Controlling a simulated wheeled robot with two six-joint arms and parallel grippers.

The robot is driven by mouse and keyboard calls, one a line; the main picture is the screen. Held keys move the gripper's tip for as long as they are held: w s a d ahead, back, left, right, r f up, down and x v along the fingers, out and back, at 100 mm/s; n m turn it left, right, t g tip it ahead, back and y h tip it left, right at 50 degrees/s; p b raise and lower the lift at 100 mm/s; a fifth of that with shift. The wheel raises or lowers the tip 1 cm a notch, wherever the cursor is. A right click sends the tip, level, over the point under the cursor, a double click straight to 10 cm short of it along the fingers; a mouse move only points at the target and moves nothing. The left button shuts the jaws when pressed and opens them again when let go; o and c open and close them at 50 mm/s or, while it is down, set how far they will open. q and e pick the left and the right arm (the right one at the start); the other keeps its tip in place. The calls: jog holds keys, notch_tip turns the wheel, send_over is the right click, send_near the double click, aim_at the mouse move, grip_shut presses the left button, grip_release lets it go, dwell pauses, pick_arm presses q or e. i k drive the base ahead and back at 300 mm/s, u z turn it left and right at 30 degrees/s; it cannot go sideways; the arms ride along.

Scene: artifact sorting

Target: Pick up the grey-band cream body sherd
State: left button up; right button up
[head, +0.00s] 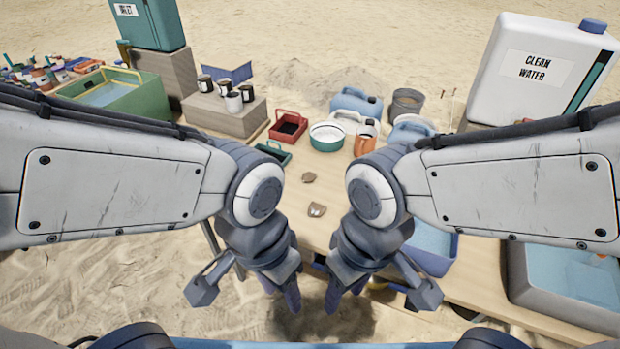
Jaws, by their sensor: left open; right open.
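Two small sherds lie on the wooden table between my arms. The nearer sherd (317,210) looks cream with a greyish part and seems to be the grey-band cream body sherd, though the band is too small to be sure. The farther sherd (309,177) is plain brownish. My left gripper (281,291) is open and empty, pointing down in front of the table edge, below and left of the nearer sherd. My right gripper (345,292) is open and empty, below and right of it. Neither touches a sherd.
Behind the sherds stand a green-and-white basin (327,143), an orange jug (365,141), a red tray (288,128) and a green tray (272,153). A blue bin (436,262) is at right, partly behind my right arm. Bare table surrounds the sherds.

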aim_at(308, 177)
jog(key=k, duration=0.6)
jog(key=u, duration=0.6)
jog(key=i, duration=0.7)
jog(key=u, duration=0.6)
jog(key=i, duration=0.75)
jog(key=z, duration=0.7)
jog(key=i, duration=0.9)
jog(key=z, duration=0.75)
